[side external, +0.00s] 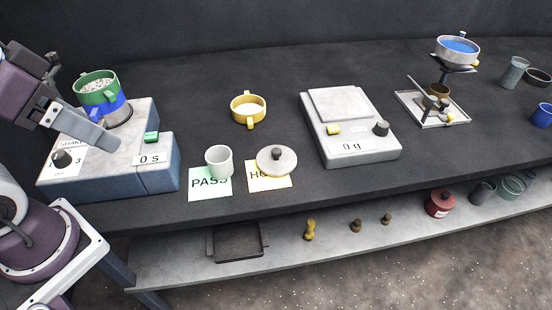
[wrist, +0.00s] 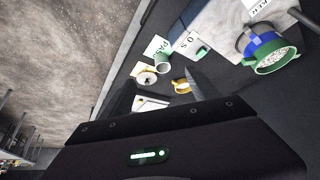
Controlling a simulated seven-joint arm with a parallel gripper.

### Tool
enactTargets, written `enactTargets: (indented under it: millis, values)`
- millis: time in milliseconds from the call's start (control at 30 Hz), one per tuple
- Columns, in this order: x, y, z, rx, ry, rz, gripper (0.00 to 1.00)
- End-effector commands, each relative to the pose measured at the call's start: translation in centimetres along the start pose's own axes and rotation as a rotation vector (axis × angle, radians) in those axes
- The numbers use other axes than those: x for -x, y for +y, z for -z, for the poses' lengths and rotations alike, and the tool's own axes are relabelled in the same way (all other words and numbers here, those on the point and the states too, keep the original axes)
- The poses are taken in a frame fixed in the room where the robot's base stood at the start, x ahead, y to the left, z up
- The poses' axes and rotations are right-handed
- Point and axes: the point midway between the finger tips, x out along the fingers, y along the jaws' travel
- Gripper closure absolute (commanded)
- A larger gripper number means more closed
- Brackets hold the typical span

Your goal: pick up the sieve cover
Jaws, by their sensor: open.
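The sieve cover (side external: 287,163) is a pale grey disc with a dark knob on top. In the wrist view the cover (wrist: 147,79) shows small, ahead of and between my fingers. My gripper (side external: 108,138) is at the left over the shaker box, well away from the cover. In the wrist view my gripper (wrist: 160,78) is open, with nothing between its fingers.
The shaker box (side external: 70,180) carries a sieve stack with a green top ring (side external: 96,96). A white cup (side external: 219,162) on a green PASS card stands just left of the cover.

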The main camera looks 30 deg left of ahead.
Motion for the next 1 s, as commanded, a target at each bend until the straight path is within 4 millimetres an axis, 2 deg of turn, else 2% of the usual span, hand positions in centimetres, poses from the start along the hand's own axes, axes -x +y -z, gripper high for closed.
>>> enactTargets:
  millis: [33, 133, 367, 467, 567, 600, 667, 700, 767, 800, 867, 900, 1000]
  values:
    - [0.0, 0.0, 0.0, 0.0, 0.0, 0.0, 0.21]
    - [0.0, 0.0, 0.0, 0.0, 0.0, 0.0, 0.02]
    - [0.0, 0.0, 0.1, -0.002, -0.001, 0.0, 0.0]
    - [-0.2, 0.2, 1.8, -0.049, -0.025, -0.001, 0.0]
    - [-1.7, 0.8, 6.1, -0.179, -0.083, -0.011, 0.0]
    - [-2.9, 1.2, 8.2, -0.246, -0.11, -0.021, 0.0]
    - [-5.2, 2.0, 11.3, -0.351, -0.15, -0.041, 0.0]
    - [-7.2, 2.6, 13.2, -0.422, -0.176, -0.059, 0.0]
    - [-10.8, 3.7, 15.7, -0.526, -0.215, -0.092, 0.0]
    - [-13.5, 4.5, 17.0, -0.594, -0.24, -0.117, 0.0]
    - [-17.8, 5.7, 18.4, -0.689, -0.271, -0.158, 0.0]
    - [-20.6, 6.4, 18.9, -0.745, -0.289, -0.185, 0.0]
    - [-26.4, 8.0, 19.2, -0.854, -0.319, -0.245, 0.0]
